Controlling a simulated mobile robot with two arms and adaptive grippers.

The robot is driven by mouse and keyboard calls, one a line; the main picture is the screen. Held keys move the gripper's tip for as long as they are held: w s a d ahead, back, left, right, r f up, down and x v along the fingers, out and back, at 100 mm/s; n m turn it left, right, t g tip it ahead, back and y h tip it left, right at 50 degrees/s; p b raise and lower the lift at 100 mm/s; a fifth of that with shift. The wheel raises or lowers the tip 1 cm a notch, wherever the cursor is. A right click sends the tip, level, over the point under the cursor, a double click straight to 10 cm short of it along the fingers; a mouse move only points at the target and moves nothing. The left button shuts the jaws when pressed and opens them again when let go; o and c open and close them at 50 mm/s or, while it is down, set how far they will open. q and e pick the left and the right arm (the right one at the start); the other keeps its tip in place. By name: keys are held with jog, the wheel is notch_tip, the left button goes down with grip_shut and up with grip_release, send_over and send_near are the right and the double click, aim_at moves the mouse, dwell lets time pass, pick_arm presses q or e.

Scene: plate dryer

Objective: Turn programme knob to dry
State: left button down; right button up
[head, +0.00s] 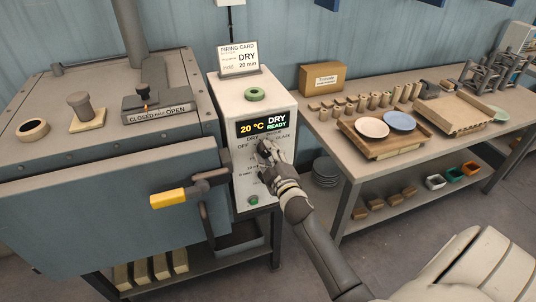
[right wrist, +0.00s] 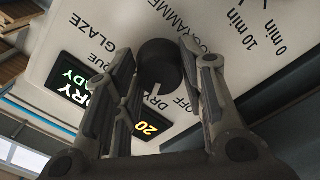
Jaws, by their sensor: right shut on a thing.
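The programme knob (right wrist: 160,62) is a dark round knob on the white control panel (head: 238,190). In the right wrist view its pale pointer line points at the DRY label. OFF lies to one side of DRY, and QUE and GLAZE to the other. The display (head: 263,127) reads 20 °C DRY READY. My right gripper (head: 265,148) is at the panel just below the display, shut on the knob. Its fingers (right wrist: 160,75) stand on either side of the knob in the right wrist view. In the head view the gripper mostly hides the knob. My left gripper is not in view.
The kiln (head: 90,200) with a yellow-handled latch (head: 168,198) stands left of the panel. A firing card (head: 239,57) and a green ring (head: 255,94) sit on the control box, with a green button (head: 253,200) low on its front. A workbench (head: 345,160) with plates stands right.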

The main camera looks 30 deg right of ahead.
jog(key=shift+m, duration=0.6)
jog(key=o, duration=1)
jog(key=shift+o, duration=0.2)
jog(key=shift+s, duration=0.1)
jog(key=v, duration=1.2)
